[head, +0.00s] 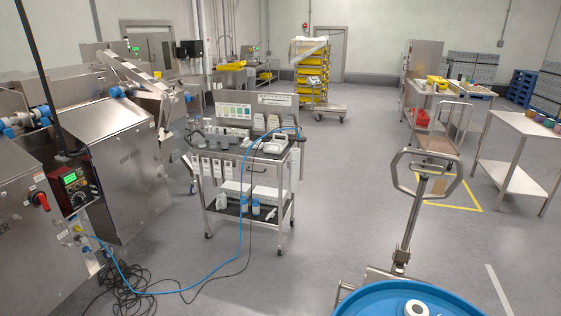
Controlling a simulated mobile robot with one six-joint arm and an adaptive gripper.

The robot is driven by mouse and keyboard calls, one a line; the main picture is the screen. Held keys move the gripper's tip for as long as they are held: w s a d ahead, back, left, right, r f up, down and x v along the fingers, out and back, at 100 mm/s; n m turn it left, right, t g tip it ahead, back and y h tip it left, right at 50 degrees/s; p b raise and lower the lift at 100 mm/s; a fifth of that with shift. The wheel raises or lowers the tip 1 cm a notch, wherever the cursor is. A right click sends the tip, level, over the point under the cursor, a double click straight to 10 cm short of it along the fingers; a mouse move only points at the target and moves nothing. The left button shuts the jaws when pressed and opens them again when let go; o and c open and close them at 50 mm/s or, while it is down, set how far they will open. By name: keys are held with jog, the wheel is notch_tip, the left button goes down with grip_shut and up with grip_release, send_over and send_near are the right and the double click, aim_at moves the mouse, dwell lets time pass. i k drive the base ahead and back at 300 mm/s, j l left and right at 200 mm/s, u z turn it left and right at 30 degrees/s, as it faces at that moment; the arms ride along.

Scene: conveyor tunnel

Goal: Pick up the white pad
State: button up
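A steel cart (212,181) stands left of centre in the head view. On its top are pale stacked items (266,122) on the right, small white and grey items (232,138) on the left, and a white handled device (263,144) at the front. A white pad may be among these, but they are too small for me to tell which one it is. My gripper is not in view.
A blue cable (240,215) runs from the cart to the floor, beside coiled black cables (135,290). Steel machines (120,160) line the left. A blue drum (375,298) and a tall handle (408,225) stand front right.

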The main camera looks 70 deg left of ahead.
aim_at(247, 143)
jog(key=u, duration=2.5)
jog(key=z, duration=1.15)
jog(key=k+j, duration=0.1)
jog(key=j, duration=0.3)
jog(key=k+j, duration=0.1)
jog(key=j, duration=0.3)
jog(key=k+j, duration=0.1)
jog(key=j, duration=0.25)
jog(key=k+j, duration=0.15)
jog(key=j, duration=0.25)
jog(key=k+j, duration=0.1)
jog(key=j, duration=0.3)
jog(key=k+j, duration=0.1)
jog(key=j, duration=0.3)
jog(key=i+j, duration=0.3)
jog(key=i, duration=0.15)
jog(key=i+j+u, duration=0.1)
jog(key=i+j, duration=0.55)
jog(key=i, duration=0.2)
jog(key=i+j, duration=0.25)
jog(key=i, duration=0.2)
jog(key=i+j, duration=0.2)
jog(key=i, duration=0.45)
jog(key=i+j+u, duration=0.1)
jog(key=i, duration=0.55)
jog(key=i+j, duration=0.3)
jog(key=i, duration=0.35)
jog(key=u, duration=0.05)
